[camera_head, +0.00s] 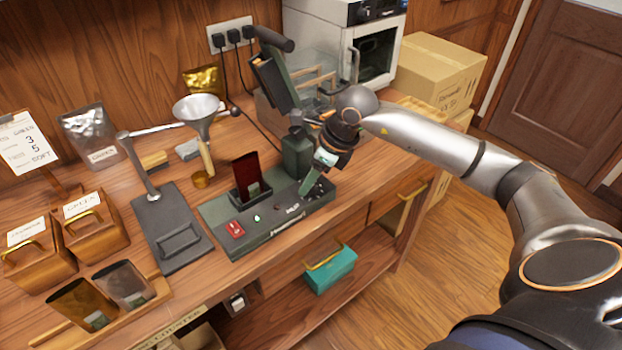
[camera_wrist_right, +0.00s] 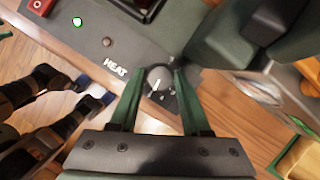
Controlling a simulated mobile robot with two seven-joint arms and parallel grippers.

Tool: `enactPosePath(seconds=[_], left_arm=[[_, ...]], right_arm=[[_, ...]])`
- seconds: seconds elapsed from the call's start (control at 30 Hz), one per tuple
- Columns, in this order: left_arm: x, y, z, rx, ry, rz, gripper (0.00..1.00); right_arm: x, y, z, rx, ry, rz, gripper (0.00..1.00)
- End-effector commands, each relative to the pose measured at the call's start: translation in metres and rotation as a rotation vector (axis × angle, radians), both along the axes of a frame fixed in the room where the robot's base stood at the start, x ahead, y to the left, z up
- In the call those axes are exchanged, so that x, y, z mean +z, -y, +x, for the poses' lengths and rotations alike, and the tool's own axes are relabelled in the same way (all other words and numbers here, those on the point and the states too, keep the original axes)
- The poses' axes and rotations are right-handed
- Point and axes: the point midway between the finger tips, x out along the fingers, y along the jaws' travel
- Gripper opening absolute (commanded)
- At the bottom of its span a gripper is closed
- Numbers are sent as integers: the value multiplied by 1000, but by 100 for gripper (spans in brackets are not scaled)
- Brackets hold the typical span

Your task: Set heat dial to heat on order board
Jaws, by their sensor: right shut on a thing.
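The heat dial (camera_wrist_right: 157,84) is a small dark knob with a white pointer line on the right end of the green machine base (camera_head: 262,240). A white HEAT label (camera_wrist_right: 115,67) is beside it. My right gripper (camera_head: 308,190) is shut on the dial, with one green finger on each side in the right wrist view (camera_wrist_right: 159,76). In the head view the fingers hide the dial. The order board (camera_head: 25,145) stands at the far left and shows GREEN, 3, 5 and SOFT; its smaller words are hard to read.
A green column (camera_head: 297,155) rises close behind the dial. A dark red piece (camera_head: 246,170) stands in the machine's slot. A funnel (camera_head: 198,110), a lever press (camera_head: 165,225) and wooden boxes (camera_head: 92,236) stand to the left. The table's front edge is near the base.

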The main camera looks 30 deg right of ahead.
Motion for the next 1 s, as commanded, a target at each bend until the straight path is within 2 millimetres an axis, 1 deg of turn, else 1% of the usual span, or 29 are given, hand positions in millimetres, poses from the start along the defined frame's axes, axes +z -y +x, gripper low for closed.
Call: enactPosePath(seconds=[0.13, 0.37, 0.4, 0.63, 0.67, 0.9, 1.0], left_arm=[[-1, 0, 0, 0, 0, 0, 46], [-1, 0, 0, 0, 0, 0, 46], [-1, 0, 0, 0, 0, 0, 46], [-1, 0, 0, 0, 0, 0, 46], [-1, 0, 0, 0, 0, 0, 46], [-1, 0, 0, 0, 0, 0, 46], [-2, 0, 0, 0, 0, 0, 46]], right_arm=[[0, 0, 0, -34, 1, 0, 0], [1, 0, 0, -34, 2, 0, 0], [1, 0, 0, -34, 2, 0, 49], [0, 0, 0, -33, 2, 1, 75], [0, 0, 0, -33, 2, 1, 76], [1, 0, 0, -32, 1, 1, 76], [7, 2, -2, -32, 3, 1, 76]])
